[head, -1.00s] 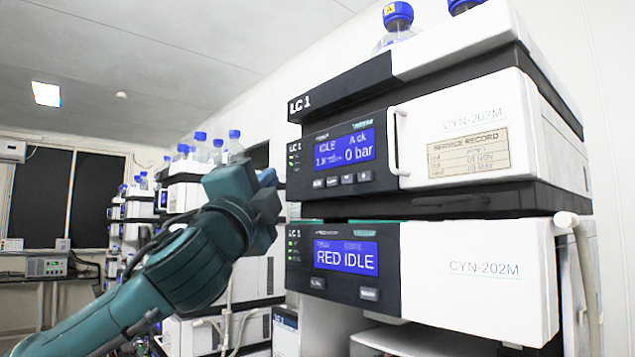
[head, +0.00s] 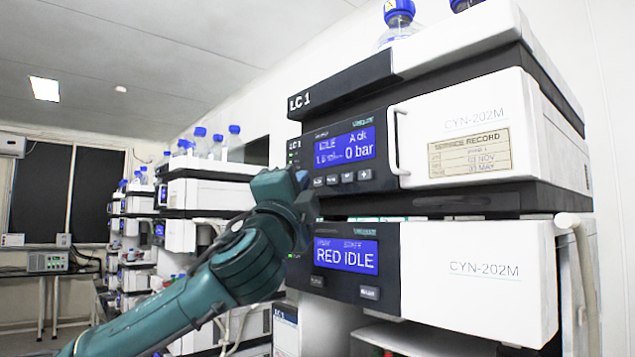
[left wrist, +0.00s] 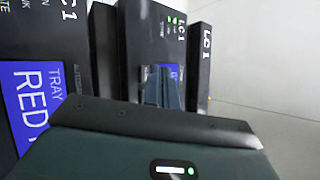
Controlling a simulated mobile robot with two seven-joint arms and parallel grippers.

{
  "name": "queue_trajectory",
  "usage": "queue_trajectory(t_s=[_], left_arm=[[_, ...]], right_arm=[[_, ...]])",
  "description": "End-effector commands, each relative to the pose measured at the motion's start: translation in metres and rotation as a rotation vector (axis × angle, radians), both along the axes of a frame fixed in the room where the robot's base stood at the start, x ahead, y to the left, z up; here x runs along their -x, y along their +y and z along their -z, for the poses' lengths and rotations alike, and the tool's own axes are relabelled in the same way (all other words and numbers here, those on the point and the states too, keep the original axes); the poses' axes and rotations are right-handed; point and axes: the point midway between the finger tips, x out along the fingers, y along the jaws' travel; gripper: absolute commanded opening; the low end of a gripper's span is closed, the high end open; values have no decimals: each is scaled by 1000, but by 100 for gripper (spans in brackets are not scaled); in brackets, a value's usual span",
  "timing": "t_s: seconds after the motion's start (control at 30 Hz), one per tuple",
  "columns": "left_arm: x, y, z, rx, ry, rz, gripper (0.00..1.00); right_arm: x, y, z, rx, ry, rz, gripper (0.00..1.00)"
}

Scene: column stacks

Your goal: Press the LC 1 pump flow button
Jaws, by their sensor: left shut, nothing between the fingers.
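The LC 1 pump (head: 430,130) is the upper module of the nearest stack, its blue display (head: 345,146) reading IDLE and 0 bar. A row of small dark buttons (head: 347,177) lies below that display; their labels are too small to read. My left gripper (head: 303,180) is shut and empty, by the left end of this row, hiding part of the panel's lower left. Contact cannot be told. In the left wrist view the shut fingers (left wrist: 162,82) overlap the pump panel (left wrist: 150,35) and part of its display. My right gripper is not in view.
Below the pump is another LC 1 module (head: 470,275) with a display (head: 345,256) reading RED IDLE. Blue-capped bottles (head: 398,22) stand on top of the stack. More instrument stacks (head: 205,190) stand behind my left arm.

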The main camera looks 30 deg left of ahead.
Motion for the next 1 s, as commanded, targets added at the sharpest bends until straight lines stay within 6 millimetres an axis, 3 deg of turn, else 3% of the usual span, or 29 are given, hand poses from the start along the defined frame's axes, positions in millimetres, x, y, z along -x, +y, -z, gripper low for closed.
queue_trajectory(t_s=[1.0], left_arm=[[0, 0, 0, 0, 0, 0, 0]], right_arm=[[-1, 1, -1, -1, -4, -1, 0]])
